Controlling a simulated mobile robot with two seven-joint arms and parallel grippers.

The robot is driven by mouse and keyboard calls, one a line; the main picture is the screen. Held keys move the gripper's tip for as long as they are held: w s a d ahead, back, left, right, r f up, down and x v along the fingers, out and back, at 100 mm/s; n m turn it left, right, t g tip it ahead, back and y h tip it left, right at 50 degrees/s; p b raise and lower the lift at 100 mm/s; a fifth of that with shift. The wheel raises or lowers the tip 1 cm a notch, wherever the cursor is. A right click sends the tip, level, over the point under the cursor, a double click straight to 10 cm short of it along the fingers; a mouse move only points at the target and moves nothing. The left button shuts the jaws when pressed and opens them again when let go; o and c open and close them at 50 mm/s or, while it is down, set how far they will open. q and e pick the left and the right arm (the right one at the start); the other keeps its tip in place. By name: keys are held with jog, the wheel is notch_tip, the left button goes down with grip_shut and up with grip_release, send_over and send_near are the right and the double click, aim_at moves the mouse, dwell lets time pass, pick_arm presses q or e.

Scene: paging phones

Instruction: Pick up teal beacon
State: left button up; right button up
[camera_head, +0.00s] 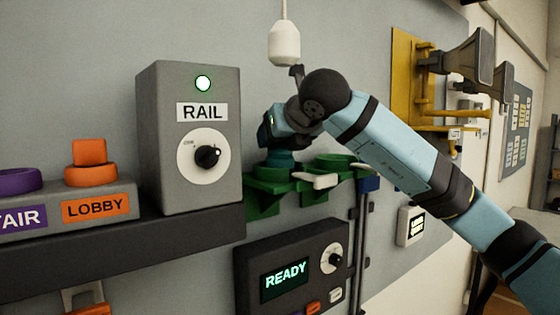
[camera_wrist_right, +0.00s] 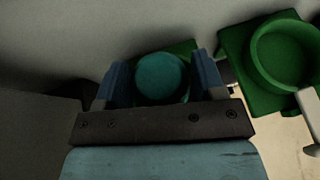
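The teal beacon (camera_head: 280,158) sits at the left green holder (camera_head: 265,202) on the wall, partly hidden under my right gripper (camera_head: 272,140). In the right wrist view the beacon's round teal top (camera_wrist_right: 162,78) lies between the two blue fingers of my right gripper (camera_wrist_right: 163,82). One finger is close on each side. I cannot tell whether they press on it. The beacon's lower part is mostly hidden in the wrist view. My left gripper is not in view.
An empty green ring holder (camera_wrist_right: 287,58) is just right of the gripper. The grey RAIL box (camera_head: 190,140) stands close on the left. A white pendant (camera_head: 284,42) hangs above. A READY panel (camera_head: 290,270) is below. Yellow-mounted horns (camera_head: 465,58) are at right.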

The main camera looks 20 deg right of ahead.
jog(key=c, duration=1.1)
jog(key=shift+r, duration=0.1)
